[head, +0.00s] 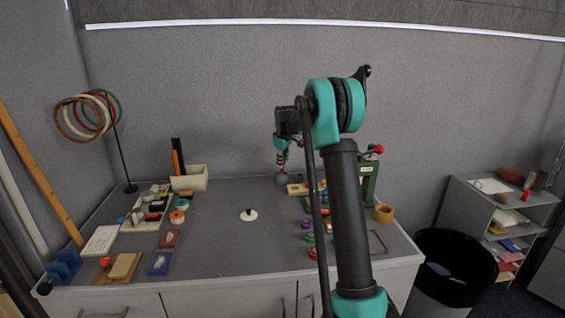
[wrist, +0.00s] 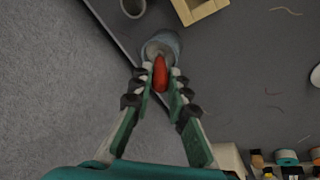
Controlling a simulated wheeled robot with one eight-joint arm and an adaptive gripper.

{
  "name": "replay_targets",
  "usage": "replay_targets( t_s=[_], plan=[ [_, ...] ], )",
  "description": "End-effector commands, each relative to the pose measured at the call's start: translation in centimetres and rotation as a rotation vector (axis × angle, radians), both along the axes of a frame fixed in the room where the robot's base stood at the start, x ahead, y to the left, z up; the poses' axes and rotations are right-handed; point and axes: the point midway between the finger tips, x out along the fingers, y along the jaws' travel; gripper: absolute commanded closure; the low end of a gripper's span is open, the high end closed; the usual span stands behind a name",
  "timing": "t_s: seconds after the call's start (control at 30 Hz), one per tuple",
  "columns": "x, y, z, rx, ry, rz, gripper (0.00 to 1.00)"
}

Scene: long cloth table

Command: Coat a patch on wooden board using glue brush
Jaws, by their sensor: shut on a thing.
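My gripper (wrist: 161,80) is shut on a red handle (wrist: 160,72), which I take to be the glue brush. Its lower end reaches a grey round pot (wrist: 172,42); I cannot tell how deep it sits, and any bristles are hidden. In the head view my gripper (head: 282,154) is above the grey pot (head: 282,180) at the back of the table. A flat wooden board (head: 125,267) lies at the table's front left, with a red piece at its left end. I cannot tell whether this is the task's board.
A pale wooden piece (head: 297,189) stands right of the pot, and a green stand (head: 368,182) beyond it. A cream bin (head: 190,180) stands back left, near several small items.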

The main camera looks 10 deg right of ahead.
Motion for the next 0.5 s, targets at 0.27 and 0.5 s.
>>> replay_targets(
  t_s=[0.27,0.5],
  plan=[
    [0.0,0.0,0.7,-0.001,0.001,0.000,1.00],
    [0.0,0.0,2.5,-0.001,0.001,0.000,1.00]
  ],
)
